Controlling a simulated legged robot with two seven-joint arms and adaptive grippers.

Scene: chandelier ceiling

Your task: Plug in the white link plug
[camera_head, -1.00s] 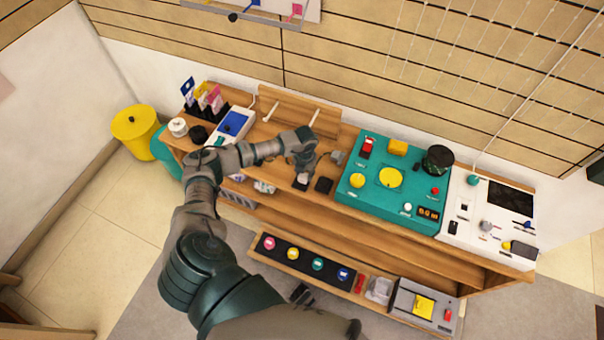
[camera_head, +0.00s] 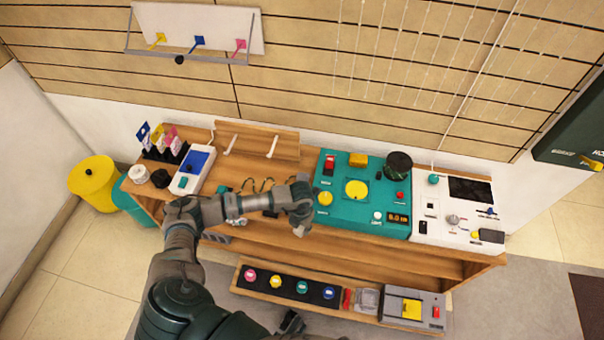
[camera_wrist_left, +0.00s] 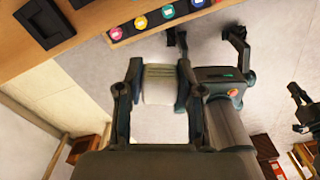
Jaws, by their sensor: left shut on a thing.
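My left gripper (camera_head: 302,226) is in front of the teal panel's left front corner. In the left wrist view its fingers (camera_wrist_left: 160,92) are shut on a pale ribbed block, which I take as the white link plug (camera_wrist_left: 158,84). The plug is not clearly seen in the head view. Black square fittings (camera_wrist_left: 45,22) on the wooden bench show at the top left of the wrist view, apart from the plug. My right gripper (camera_wrist_left: 208,45) appears in the wrist view with its fingers apart and empty. I cannot tell which socket takes the plug.
A teal panel (camera_head: 340,207) with a yellow dial and a white panel (camera_head: 452,228) stand on the bench. A blue-screened device (camera_head: 192,172) is at the left. A low shelf holds several coloured buttons (camera_head: 302,287) and a grey box (camera_head: 415,306).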

